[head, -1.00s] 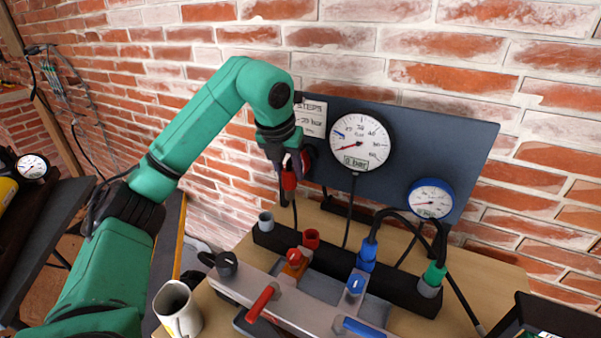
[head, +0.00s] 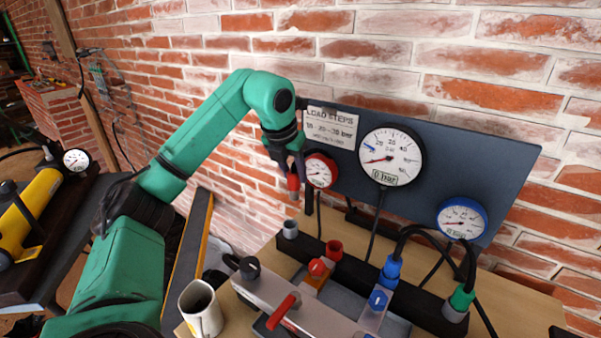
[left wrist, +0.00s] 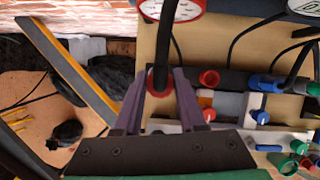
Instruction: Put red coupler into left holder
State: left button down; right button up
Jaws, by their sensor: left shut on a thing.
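The red coupler (head: 293,183) has a grey lower end and hangs upright between the fingers of my left gripper (head: 291,172), which is shut on it. In the left wrist view the coupler (left wrist: 158,82) sits between the two purple-grey fingers. The left holder (head: 290,229), a grey cup at the left end of the black rail, lies almost directly below the coupler in the head view, with a visible gap between them. I cannot tell its exact depth alignment. In the left wrist view the holder is hidden behind the coupler and gripper. My right gripper is out of view.
A red cup (head: 334,249) stands on the black rail (head: 357,268), right of the left holder. Blue (head: 392,272) and green (head: 462,298) couplers with hoses stand further right. A red-rimmed gauge (head: 320,171) is close beside my gripper. A mug (head: 201,312) stands in front.

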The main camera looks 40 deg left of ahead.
pick_arm(q)
jog(key=shift+a, duration=0.7)
notch_tip(320, 180, down, 6)
jog(key=b, duration=0.4)
jog(key=shift+f, duration=0.25)
jog(key=shift+f, duration=0.15)
jog(key=shift+f+b, duration=0.5)
jog(key=shift+f, duration=0.25)
